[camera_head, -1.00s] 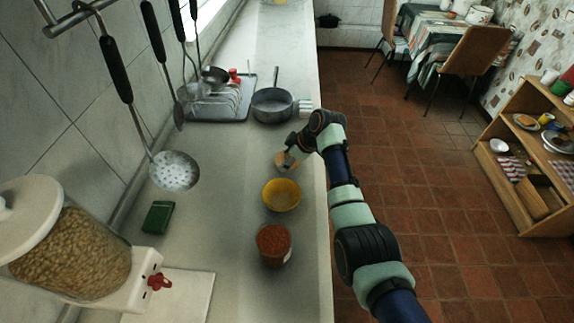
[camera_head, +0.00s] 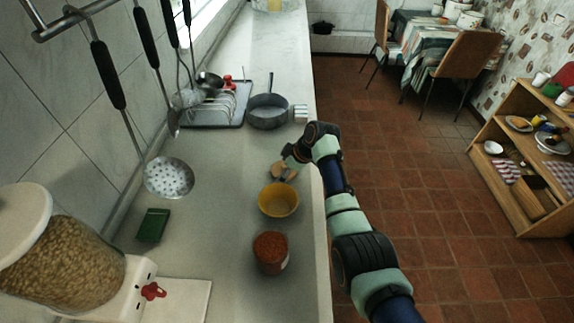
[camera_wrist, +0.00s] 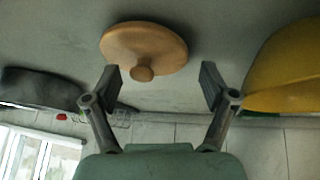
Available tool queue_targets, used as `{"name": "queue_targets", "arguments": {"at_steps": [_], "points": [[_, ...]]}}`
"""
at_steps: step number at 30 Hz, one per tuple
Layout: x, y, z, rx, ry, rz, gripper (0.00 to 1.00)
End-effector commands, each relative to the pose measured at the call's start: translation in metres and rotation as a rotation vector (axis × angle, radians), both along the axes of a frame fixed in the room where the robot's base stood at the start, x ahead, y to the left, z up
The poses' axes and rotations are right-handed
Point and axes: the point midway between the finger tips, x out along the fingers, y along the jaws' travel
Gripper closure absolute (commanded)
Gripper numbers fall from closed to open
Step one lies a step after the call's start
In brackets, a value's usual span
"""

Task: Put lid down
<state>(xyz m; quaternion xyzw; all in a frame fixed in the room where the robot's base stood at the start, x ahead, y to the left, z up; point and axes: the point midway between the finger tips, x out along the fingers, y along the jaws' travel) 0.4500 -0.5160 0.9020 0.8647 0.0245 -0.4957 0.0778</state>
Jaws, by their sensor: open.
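The lid (camera_wrist: 160,45) is a round, light wooden disc with a knob. In the wrist view it lies on the counter just beyond my fingertips, its knob (camera_wrist: 142,73) turned toward my gripper. My gripper (camera_wrist: 160,85) is open, with the two fingers apart and nothing held between them. In the head view the lid (camera_head: 284,170) rests on the grey counter behind the yellow bowl, partly hidden by my gripper (camera_head: 287,163).
A yellow bowl (camera_head: 278,200) stands close in front of the lid, and a jar with reddish contents (camera_head: 270,252) is nearer. A grey saucepan (camera_head: 268,112) and a dish rack (camera_head: 212,105) stand farther back. The counter left of the lid is clear.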

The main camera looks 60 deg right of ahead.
Motion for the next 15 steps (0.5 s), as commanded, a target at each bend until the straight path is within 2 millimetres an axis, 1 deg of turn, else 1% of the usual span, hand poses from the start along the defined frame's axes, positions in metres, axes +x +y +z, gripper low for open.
{"name": "queue_targets", "arguments": {"at_steps": [4,9,12,15], "points": [[-0.013,0.0,0.028,-0.005,-0.003,-0.001,0.16],[-0.036,0.001,0.066,-0.003,-0.002,-0.002,0.16],[-0.048,0.003,0.084,-0.003,0.0,-0.001,0.16],[-0.055,0.003,0.096,-0.002,-0.001,-0.001,0.16]]}}
